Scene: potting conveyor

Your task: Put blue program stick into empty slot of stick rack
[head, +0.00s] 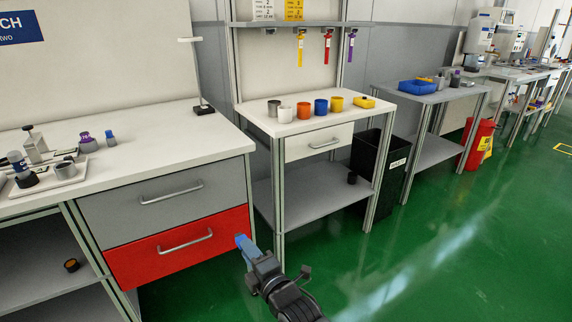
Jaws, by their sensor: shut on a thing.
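A blue program stick (243,244) is held in my gripper (255,257) at the lower middle of the head view. My gripper is shut on its lower end, and the stick points up and to the left. It appears in front of the red drawer's right end, apart from the benches. The stick rack (312,27) is along the shelf edge above the middle bench. Yellow (300,48), red (327,47) and purple (351,47) sticks hang from it. A small dark fitting with no stick shows left of the yellow one; its details are too small to tell.
Several cups, one of them orange (304,110), and a yellow block (364,102) stand on the middle bench (300,128) under the rack. A black bin (370,160) stands at its right. A thin stand (202,80) rises at the left bench. Green floor (440,250) is clear at right.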

